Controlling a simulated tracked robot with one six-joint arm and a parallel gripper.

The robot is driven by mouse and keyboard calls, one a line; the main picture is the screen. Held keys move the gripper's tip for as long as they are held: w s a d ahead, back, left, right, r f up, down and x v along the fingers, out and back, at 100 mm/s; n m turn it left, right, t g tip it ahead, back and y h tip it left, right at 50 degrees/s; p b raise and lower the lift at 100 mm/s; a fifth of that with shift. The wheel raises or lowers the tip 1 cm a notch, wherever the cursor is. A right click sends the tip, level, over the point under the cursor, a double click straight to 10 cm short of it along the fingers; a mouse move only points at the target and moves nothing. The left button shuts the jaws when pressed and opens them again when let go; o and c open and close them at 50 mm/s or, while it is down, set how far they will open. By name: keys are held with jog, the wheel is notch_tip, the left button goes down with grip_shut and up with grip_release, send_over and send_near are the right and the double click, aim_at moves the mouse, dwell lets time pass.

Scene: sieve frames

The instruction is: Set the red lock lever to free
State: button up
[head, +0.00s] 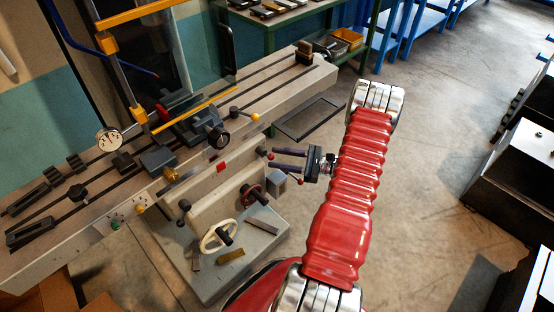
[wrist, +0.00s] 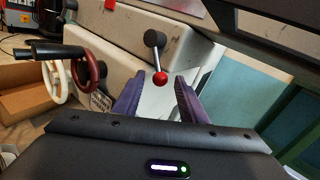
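The lock lever is a short metal rod with a red ball knob (wrist: 160,77), hanging down from a black hub (wrist: 155,38) on the machine's pale casting in the wrist view. In the head view its red knob (head: 271,156) shows at the tips of my gripper (head: 271,158). My gripper (wrist: 160,76) is open, with one purple finger on each side of the knob in the wrist view. A gap shows between the knob and both fingers. I cannot tell how deep the knob sits between them. No marking for free is readable.
A dark red handwheel (wrist: 88,62) with a black handle and a white handwheel (head: 219,236) are close by. A small red-tipped lever (head: 301,182) is just below my gripper. The slotted machine table (head: 285,72) is above left.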

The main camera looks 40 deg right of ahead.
jog(key=shift+w+a, duration=0.1)
jog(key=shift+w, duration=0.05)
grip_shut()
dwell(0.4)
